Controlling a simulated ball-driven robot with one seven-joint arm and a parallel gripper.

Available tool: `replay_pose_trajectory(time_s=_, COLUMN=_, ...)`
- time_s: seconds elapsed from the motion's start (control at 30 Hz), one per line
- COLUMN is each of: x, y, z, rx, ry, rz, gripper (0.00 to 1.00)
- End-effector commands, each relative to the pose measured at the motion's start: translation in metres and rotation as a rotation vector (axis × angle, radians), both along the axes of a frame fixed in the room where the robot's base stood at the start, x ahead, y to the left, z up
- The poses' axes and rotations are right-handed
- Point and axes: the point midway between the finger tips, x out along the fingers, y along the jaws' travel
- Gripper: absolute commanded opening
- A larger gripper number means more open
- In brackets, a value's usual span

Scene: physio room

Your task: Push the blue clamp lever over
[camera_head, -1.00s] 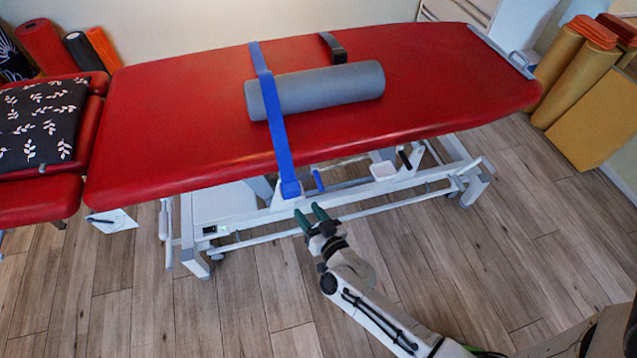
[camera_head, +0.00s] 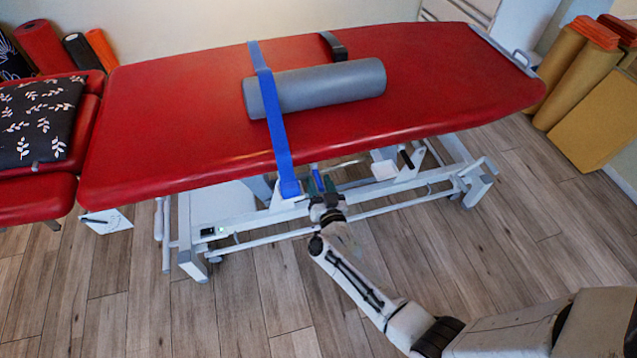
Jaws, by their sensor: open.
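The blue clamp lever (camera_head: 317,178) is a small upright piece under the table's near edge, just right of the blue strap's lower end. My gripper (camera_head: 321,182) has its green fingers pointing up and away at the lever. The jaws are open, and the lever shows between or just behind the fingertips; I cannot tell whether they touch. The fingers hide part of the lever and its base.
The red treatment table (camera_head: 190,115) fills the middle, with a grey roll (camera_head: 330,85) under a blue strap (camera_head: 277,130). Its white frame (camera_head: 400,206) runs close behind my gripper. A black-tipped lever (camera_head: 405,158) stands to the right. The wooden floor (camera_head: 480,240) in front is clear.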

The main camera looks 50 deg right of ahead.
Motion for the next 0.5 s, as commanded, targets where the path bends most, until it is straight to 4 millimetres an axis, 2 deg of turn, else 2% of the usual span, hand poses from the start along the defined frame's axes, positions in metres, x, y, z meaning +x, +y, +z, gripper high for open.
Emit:
replay_pose_trajectory(time_s=0.17, x=0.0096, y=-0.0063, z=-0.0005, rx=0.001, ry=0.001, rz=0.000, gripper=0.44)
replay_pose_trajectory(time_s=0.43, x=0.0106, y=-0.0071, z=0.0001, rx=0.000, ry=0.001, rz=0.001, gripper=0.44)
replay_pose_trajectory(time_s=0.5, x=0.0104, y=-0.0071, z=0.0001, rx=0.000, ry=0.001, rz=0.001, gripper=0.39)
